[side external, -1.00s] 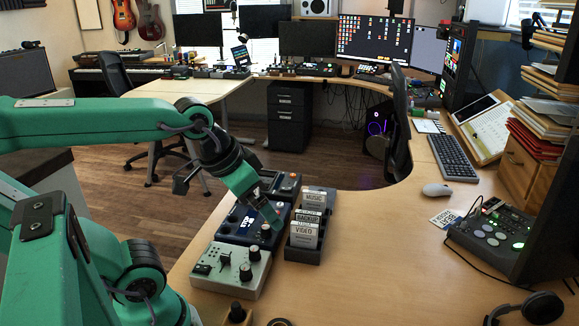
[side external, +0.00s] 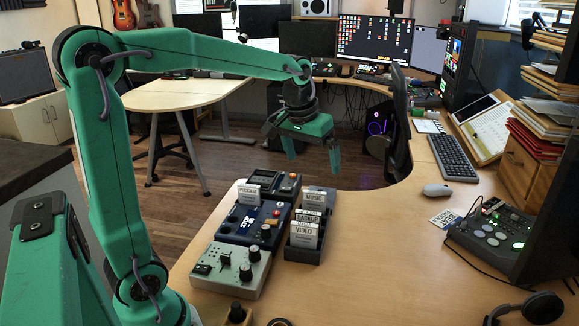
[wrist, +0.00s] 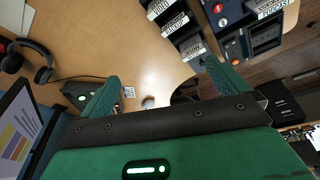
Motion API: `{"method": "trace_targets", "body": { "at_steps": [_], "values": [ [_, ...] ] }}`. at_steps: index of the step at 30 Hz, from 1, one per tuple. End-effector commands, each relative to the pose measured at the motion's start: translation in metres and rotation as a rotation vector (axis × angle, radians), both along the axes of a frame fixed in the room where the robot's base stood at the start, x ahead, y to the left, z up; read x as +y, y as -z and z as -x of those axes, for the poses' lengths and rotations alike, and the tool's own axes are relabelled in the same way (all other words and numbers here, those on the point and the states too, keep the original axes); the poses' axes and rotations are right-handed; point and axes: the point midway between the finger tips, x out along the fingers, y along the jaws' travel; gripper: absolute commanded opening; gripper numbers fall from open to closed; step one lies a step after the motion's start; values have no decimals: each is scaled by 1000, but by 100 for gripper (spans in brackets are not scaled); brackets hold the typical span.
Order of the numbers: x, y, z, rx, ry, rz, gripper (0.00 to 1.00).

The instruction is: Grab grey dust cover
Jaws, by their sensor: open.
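I cannot make out a grey dust cover for certain in either view. My gripper (side external: 312,152) is raised above and beyond the row of devices, its fingers apart and pointing down, with nothing between them. In the wrist view my gripper (wrist: 160,78) also shows open and empty, above the desk. A white card labelled PODCASTS (side external: 249,194) stands at the blue device (side external: 253,222), and this card also shows in the wrist view (wrist: 268,8). A dark slotted holder (side external: 302,254) carries upright cards labelled MUSIC, BACKUP and VIDEO.
A grey box with knobs (side external: 231,270) stands in front of the blue device. A mouse (side external: 437,190), a keyboard (side external: 453,158) and a mixer (side external: 497,232) lie to the right. The desk (side external: 385,265) is bare right of the holder. Headphones (side external: 526,309) lie at front right.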

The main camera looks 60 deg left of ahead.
Motion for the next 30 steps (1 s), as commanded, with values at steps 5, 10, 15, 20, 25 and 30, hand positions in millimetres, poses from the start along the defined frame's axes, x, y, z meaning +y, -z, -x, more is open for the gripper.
{"method": "trace_targets", "body": {
  "at_steps": [5,10,15,20,25,30],
  "values": [
    [22,16,-35,43,-67,17,100],
    [44,36,-64,80,-131,32,100],
    [68,60,-90,119,-194,48,100],
    [91,88,-112,153,-254,63,100],
    [116,121,-131,190,-318,78,100],
    [138,155,-144,224,-377,92,100]
  ]
}}
